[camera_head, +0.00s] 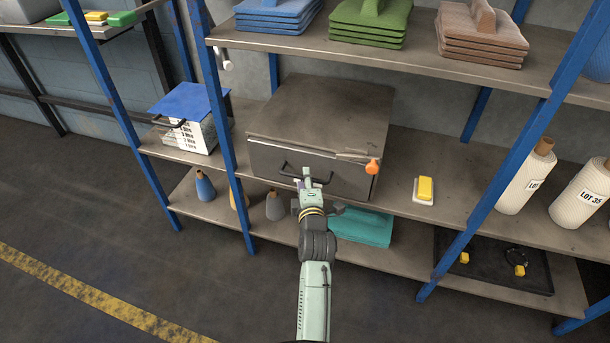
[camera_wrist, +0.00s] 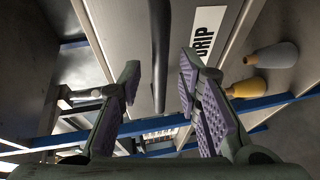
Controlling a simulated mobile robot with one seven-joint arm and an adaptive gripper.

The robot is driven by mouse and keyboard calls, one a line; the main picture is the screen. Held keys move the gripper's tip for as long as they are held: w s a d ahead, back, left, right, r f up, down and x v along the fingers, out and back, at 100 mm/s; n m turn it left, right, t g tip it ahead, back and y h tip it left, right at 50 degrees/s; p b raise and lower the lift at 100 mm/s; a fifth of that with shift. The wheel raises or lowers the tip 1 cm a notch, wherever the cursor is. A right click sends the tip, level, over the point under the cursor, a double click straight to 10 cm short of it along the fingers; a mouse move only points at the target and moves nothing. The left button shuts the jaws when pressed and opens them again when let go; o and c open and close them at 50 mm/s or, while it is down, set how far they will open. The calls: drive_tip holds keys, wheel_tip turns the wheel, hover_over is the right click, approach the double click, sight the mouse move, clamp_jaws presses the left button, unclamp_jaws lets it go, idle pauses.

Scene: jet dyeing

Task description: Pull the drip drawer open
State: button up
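The drip drawer (camera_head: 265,160) is the grey front of a metal box on the middle shelf. It looks shut in the head view. Its dark bar handle (camera_head: 288,174) runs across the front, partly hidden by my gripper (camera_head: 308,183). In the wrist view the handle (camera_wrist: 159,45) runs between the two purple-padded fingers of my gripper (camera_wrist: 160,72). The fingers are apart, with a gap on each side of the bar. A white label reading "DRIP" (camera_wrist: 207,35) is on the drawer front beside the right finger.
An orange knob (camera_head: 372,167) sticks out at the box's right. A yellow block (camera_head: 425,189) lies on the shelf beyond it. Blue uprights (camera_head: 230,140) flank the bay; the floor in front is clear.

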drive_tip(key=shift+w+a+f, duration=0.1)
drive_tip(key=shift+w+f, duration=0.1)
drive_tip(key=shift+w, duration=0.65)
drive_tip(key=shift+c, duration=0.2)
clamp_jaws()
